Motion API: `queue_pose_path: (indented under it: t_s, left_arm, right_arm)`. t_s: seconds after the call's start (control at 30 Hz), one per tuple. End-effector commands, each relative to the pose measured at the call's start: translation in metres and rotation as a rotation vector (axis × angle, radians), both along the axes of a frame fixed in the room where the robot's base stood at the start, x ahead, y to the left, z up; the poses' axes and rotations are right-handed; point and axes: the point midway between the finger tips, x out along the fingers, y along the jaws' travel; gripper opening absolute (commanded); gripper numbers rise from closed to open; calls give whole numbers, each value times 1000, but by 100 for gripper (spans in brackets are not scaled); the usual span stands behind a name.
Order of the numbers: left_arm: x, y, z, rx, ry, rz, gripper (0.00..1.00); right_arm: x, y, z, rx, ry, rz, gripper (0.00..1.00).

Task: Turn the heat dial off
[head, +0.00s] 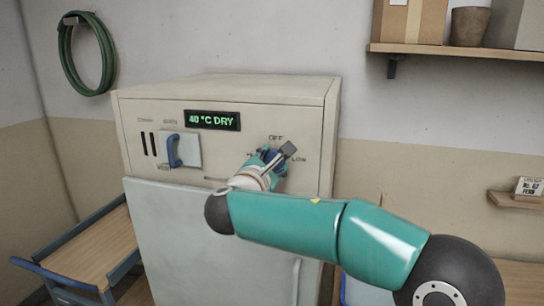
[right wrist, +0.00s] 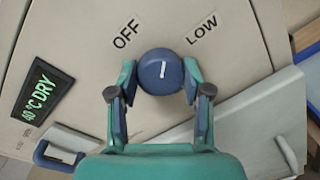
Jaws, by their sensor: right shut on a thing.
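The heat dial (right wrist: 161,71) is a round blue knob with a white pointer line on the face of a cream cabinet (head: 225,92). In the right wrist view its line points up between the printed words OFF (right wrist: 126,33) and LOW (right wrist: 202,28). My right gripper (right wrist: 160,84) is shut on the dial, one finger on each side. In the head view the right gripper (head: 268,160) reaches the panel and mostly hides the dial. The display (head: 212,120) reads 40 °C DRY. My left gripper is not in view.
A blue lever (head: 173,150) is on a pale plate left of the dial. The cabinet door (head: 200,240) is below the panel. A wooden-topped cart (head: 85,250) stands at left, and a shelf (head: 460,49) hangs at upper right.

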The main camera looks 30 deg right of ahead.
Motion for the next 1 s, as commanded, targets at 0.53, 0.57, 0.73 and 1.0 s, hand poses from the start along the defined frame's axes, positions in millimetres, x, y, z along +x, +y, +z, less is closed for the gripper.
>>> queue_pose_path:
  t_s: [0.53,0.57,0.73,1.0]
  left_arm:
    - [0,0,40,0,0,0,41]
    - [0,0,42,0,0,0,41]
    - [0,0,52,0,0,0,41]
    - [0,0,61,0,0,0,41]
  right_arm:
    - [2,2,-5,-328,409,5,14]
    - [2,2,-6,-345,429,5,14]
    - [2,3,-6,-433,530,6,14]
    - [2,2,-8,-524,636,6,14]
